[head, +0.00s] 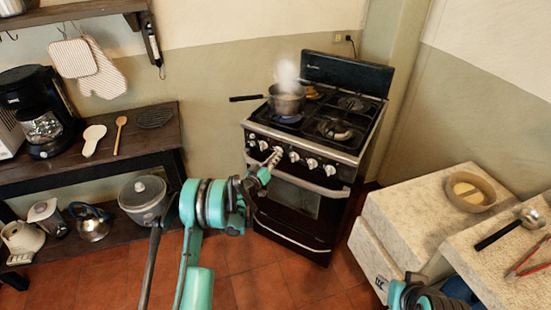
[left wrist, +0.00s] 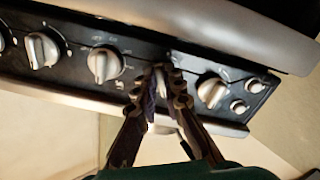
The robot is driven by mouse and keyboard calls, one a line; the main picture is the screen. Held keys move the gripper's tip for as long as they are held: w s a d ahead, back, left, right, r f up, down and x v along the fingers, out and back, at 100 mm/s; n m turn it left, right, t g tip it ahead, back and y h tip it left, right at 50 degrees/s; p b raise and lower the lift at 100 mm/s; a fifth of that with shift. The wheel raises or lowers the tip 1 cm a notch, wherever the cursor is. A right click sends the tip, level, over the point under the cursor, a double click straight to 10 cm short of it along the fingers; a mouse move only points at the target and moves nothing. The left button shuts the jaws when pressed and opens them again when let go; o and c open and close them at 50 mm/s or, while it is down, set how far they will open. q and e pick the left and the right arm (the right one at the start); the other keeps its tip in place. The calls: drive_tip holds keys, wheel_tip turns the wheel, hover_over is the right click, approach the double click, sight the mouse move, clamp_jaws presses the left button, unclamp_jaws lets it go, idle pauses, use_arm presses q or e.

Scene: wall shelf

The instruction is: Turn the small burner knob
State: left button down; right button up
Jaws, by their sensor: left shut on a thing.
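The black stove (head: 300,185) stands against the back wall with a row of silver knobs on its front panel. My left gripper (head: 273,158) reaches the left part of this row. In the left wrist view, my left gripper (left wrist: 161,88) has its two fingers on either side of a silver knob (left wrist: 161,76) and is shut on it. The fingers hide much of that knob. Other knobs (left wrist: 103,65) stand on both sides of it, apart from the fingers. Only part of my right arm shows at the bottom right; its gripper is out of view.
A steaming pot (head: 287,101) stands on the stove with blue flame below it. The oven handle (head: 297,178) runs just below the knobs. A wooden shelf (head: 155,140) is at left, a stone counter (head: 410,225) at right. Tiled floor lies open in front.

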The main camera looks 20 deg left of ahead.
use_arm(q)
drive_tip(key=m, duration=0.5)
drive_tip(key=shift+a+f, duration=0.1)
drive_tip(key=shift+a, duration=0.1)
drive_tip(key=shift+m, duration=0.3)
drive_tip(key=c, duration=1.6)
unclamp_jaws()
drive_tip(key=v, duration=0.7)
drive_tip(key=shift+s+a, duration=0.1)
drive_tip(key=shift+s, duration=0.1)
